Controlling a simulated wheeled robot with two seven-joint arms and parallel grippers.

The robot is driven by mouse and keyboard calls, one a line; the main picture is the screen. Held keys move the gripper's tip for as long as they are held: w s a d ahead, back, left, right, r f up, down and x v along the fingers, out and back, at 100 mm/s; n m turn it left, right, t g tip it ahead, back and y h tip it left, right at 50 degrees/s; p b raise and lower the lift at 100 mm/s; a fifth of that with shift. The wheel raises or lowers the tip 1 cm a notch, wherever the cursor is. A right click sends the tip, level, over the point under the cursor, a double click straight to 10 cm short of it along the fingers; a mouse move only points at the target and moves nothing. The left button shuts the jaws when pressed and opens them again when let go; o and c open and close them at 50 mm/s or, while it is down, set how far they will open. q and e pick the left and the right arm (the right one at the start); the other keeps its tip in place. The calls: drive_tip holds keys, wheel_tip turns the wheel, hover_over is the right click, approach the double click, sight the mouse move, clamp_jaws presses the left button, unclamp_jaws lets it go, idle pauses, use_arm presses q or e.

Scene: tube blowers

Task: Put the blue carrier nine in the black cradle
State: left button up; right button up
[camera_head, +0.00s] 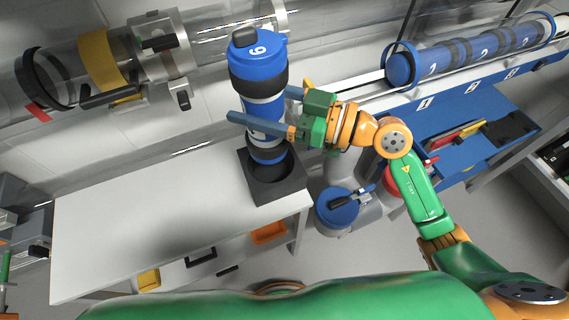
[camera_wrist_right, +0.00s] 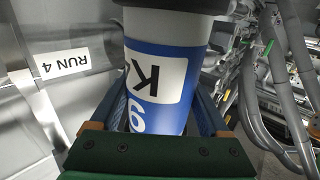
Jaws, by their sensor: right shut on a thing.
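The blue carrier (camera_head: 257,70), a cylinder with dark and pale bands and a white digit on its lid, stands nearly upright. My right gripper (camera_head: 257,106) is shut on its middle, with one finger on each side. The carrier also fills the middle of the right wrist view (camera_wrist_right: 152,85), with its label upside down between the fingers (camera_wrist_right: 160,115). The black cradle (camera_head: 285,189) is a square block with a round socket at the right end of the white bench. The carrier's lower end is over the socket's back part; I cannot tell whether it is inside. My left gripper is out of view.
A clear tube with a yellow band (camera_head: 100,62) runs along the wall behind the carrier. Blue numbered carriers (camera_head: 470,52) lie in a rack at right. A round blue-topped object (camera_head: 337,207) stands right of the cradle. The white bench (camera_head: 150,215) is clear to the left.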

sight(262, 142)
wheel_tip(262, 142, down, 10)
drive_tip(key=b, duration=0.6)
drive_tip(key=shift+d, duration=0.15)
drive_tip(key=shift+f, duration=0.3)
drive_tip(key=o, duration=1.2)
drive_tip(key=shift+f, duration=0.15)
drive_tip(key=shift+o, duration=1.4)
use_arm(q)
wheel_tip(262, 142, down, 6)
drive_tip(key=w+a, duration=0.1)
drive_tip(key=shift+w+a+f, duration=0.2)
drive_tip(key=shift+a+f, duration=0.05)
